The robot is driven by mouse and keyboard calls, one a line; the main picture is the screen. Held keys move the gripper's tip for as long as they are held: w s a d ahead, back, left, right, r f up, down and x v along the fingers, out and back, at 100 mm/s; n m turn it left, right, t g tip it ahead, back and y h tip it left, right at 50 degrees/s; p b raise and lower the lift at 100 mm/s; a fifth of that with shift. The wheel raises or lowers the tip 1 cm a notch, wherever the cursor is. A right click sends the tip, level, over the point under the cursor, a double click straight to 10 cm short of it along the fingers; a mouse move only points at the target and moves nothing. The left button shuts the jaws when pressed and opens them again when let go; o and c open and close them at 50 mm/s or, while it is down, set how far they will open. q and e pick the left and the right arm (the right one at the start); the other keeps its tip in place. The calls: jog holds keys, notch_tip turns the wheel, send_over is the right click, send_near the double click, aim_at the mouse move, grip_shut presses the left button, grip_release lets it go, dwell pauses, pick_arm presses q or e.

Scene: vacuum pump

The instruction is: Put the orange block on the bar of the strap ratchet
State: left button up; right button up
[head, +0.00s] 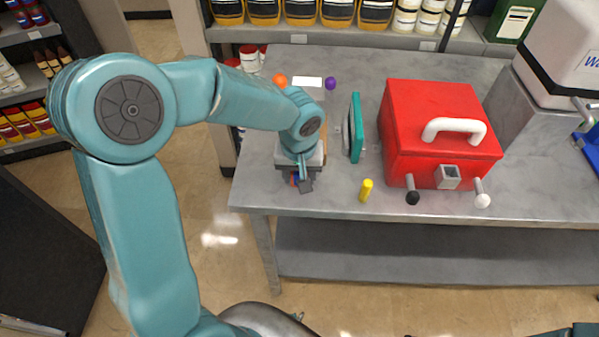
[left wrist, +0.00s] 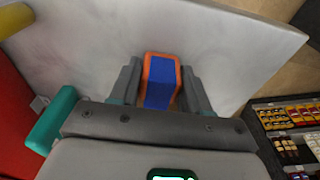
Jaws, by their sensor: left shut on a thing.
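My left gripper (head: 302,184) is low over the front left part of the grey table (head: 258,185). In the left wrist view, its fingers (left wrist: 160,88) are shut on a block (left wrist: 160,82) with an orange border and a blue face. In the head view only a small orange and blue bit of this block (head: 295,180) shows under the gripper. I cannot tell whether it touches the table. I cannot pick out the strap ratchet or its bar for certain. My right gripper is not in view.
A teal upright piece (head: 355,128) stands right of my left gripper. Beyond it is a red box (head: 430,110) with a white handle (head: 454,128) and two levers. A yellow peg (head: 366,190) stands near the front edge.

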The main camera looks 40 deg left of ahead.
aim_at(299, 175)
pick_arm(q)
jog(key=shift+f+b, duration=0.25)
jog(key=shift+b, duration=0.05)
jog(key=o, duration=1.1)
jog(key=shift+w, duration=0.1)
jog(key=shift+r, duration=0.1)
jog(key=shift+r, duration=0.15)
jog(key=shift+r+p, duration=0.2)
jog(key=shift+p, duration=0.2)
jog(key=r, duration=0.4)
jog(key=s+r, duration=0.1)
jog(key=r, duration=0.6)
jog(key=shift+s+d+r, duration=0.25)
jog(key=shift+d+r, duration=0.05)
jog(key=shift+d, duration=0.1)
